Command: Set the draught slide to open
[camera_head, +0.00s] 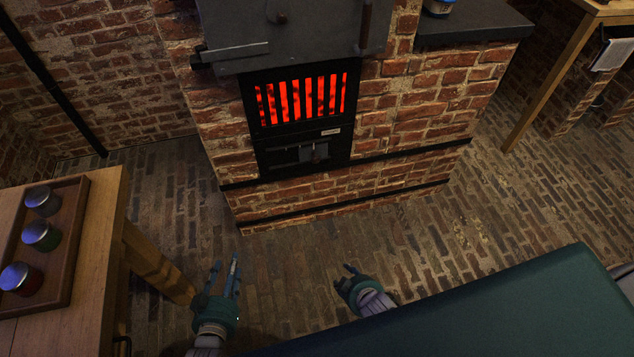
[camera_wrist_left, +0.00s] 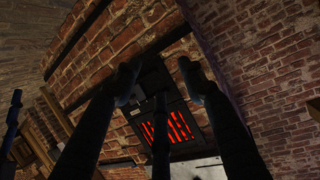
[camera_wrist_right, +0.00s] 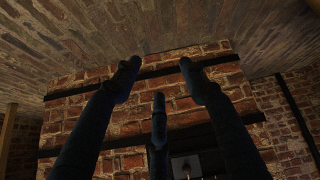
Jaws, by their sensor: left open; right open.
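The draught slide (camera_head: 313,152) is a dark metal piece with a small knob, set in the black panel below the glowing red grate (camera_head: 303,99) of the brick furnace. A small pale label (camera_head: 331,132) sits just above it, too small to read. My left gripper (camera_head: 228,268) is open and empty, low in front of the furnace and apart from it. My right gripper (camera_head: 350,277) is open and empty, also apart from the furnace. The grate shows upside down between the fingers in the left wrist view (camera_wrist_left: 170,128). In the right wrist view, fingers hide part of the furnace front.
A wooden table (camera_head: 100,215) at left carries a tray (camera_head: 66,243) with three lidded jars. A dark green surface (camera_head: 480,310) fills the lower right. Brick floor lies clear before the furnace. A wooden table leg (camera_head: 540,90) stands at the far right.

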